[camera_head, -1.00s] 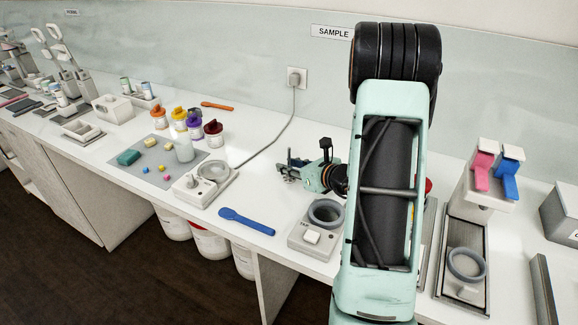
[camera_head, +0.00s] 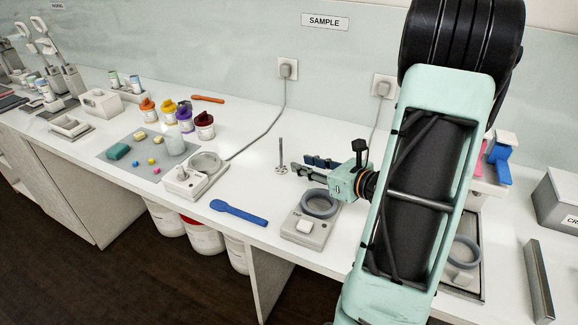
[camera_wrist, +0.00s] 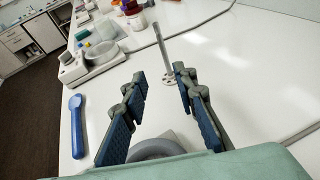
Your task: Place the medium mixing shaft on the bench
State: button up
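The medium mixing shaft (camera_head: 281,154) is a thin grey metal rod with a disc-like foot. It stands upright on the white bench (camera_head: 255,180), just left of my fingertips in the head view. My gripper (camera_head: 300,165) is open and empty, held low and level, with blue pads on its fingers. In the wrist view the shaft (camera_wrist: 163,50) stands beyond my spread fingertips (camera_wrist: 158,76), apart from them, with its foot (camera_wrist: 186,76) on the bench. No other shaft is clear to see.
A scale with a grey ring (camera_head: 302,233) sits below my gripper. A second ring device (camera_head: 194,178) and a blue spatula (camera_head: 239,212) lie to the left. Jars (camera_head: 204,124) stand farther back. A cable (camera_head: 262,139) runs to a wall socket.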

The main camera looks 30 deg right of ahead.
jog(key=shift+s+d+f+t+b, duration=0.1)
jog(key=shift+d+f+t+b, duration=0.1)
jog(key=shift+f+t+b, duration=0.45)
jog(key=shift+s+d+t+y+b, duration=0.1)
jog(key=shift+d+t+y+b, duration=0.05)
jog(key=shift+t+y+b, duration=0.2)
jog(key=shift+s+d+r+t+b, duration=0.1)
jog(key=shift+d+r+t+b, duration=0.1)
jog(key=shift+r+t+b, duration=0.4)
send_over(281, 169)
jog(key=shift+w+d, duration=0.15)
jog(key=shift+w, duration=0.1)
grip_shut()
